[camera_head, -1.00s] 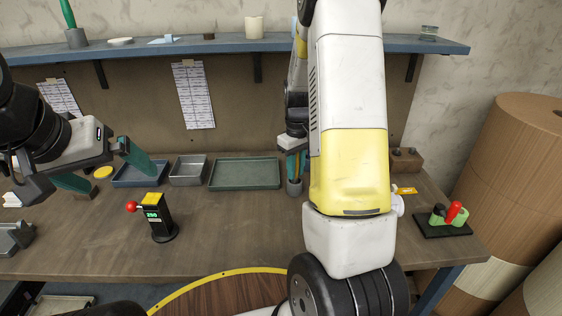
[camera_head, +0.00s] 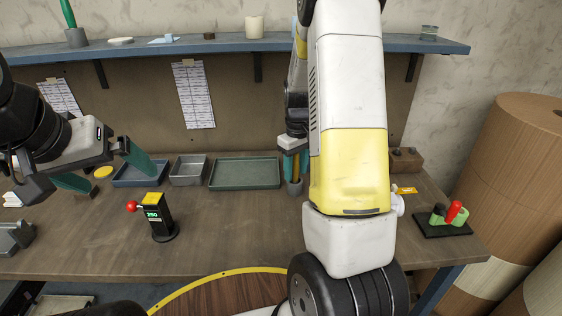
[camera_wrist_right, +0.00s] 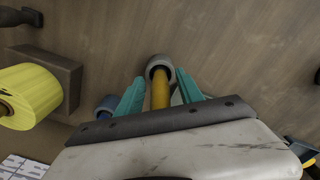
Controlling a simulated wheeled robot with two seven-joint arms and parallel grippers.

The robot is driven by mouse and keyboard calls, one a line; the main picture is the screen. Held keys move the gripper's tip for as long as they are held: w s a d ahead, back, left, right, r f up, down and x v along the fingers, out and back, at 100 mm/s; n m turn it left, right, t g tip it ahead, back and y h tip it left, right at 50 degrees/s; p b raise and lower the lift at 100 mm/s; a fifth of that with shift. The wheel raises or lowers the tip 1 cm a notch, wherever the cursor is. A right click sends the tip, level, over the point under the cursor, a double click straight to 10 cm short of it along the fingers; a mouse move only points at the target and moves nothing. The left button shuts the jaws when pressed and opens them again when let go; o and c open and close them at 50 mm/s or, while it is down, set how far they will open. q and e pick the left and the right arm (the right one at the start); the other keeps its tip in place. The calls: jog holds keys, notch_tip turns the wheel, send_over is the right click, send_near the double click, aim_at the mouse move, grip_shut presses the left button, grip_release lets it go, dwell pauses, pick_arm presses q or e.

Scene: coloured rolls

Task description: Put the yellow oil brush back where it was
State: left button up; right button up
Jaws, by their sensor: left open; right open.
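The yellow oil brush shows as a yellow handle (camera_wrist_right: 160,93) in the right wrist view, standing in a round grey cup (camera_wrist_right: 159,66). In the head view the cup (camera_head: 294,188) is on the table below my right gripper (camera_head: 293,165). My right gripper (camera_wrist_right: 160,88) is open, with one teal finger on each side of the handle. The brush's lower end is hidden in the cup. My left gripper (camera_head: 105,170) is open and empty above the table's left side.
A green tray (camera_head: 244,174), a grey bin (camera_head: 188,170) and a blue tray (camera_head: 140,174) stand along the back. A black device with a red knob (camera_head: 160,215) is at front left. In the right wrist view a yellow roll (camera_wrist_right: 30,92) is beside a brown block. The table's front middle is clear.

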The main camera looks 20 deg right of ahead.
notch_tip(320, 180, up, 10)
jog(key=shift+s+a+r, duration=0.1)
jog(key=shift+r, duration=0.6)
jog(key=s+a+r+m+t, duration=0.1)
jog(key=s+a+r+t, duration=0.1)
jog(key=s, duration=0.5)
jog(key=s+a+r+m+t+y, duration=0.1)
jog(key=s+a+r+t, duration=0.1)
jog(key=s+a+r, duration=0.3)
jog(key=s+a+r+m+t+y, duration=0.1)
jog(key=s+a+r, duration=0.3)
jog(key=s, duration=0.4)
jog(key=shift+s+a+r+m+t, duration=0.2)
jog(key=shift+s+a+m+t, duration=0.15)
jog(key=shift+t, duration=0.25)
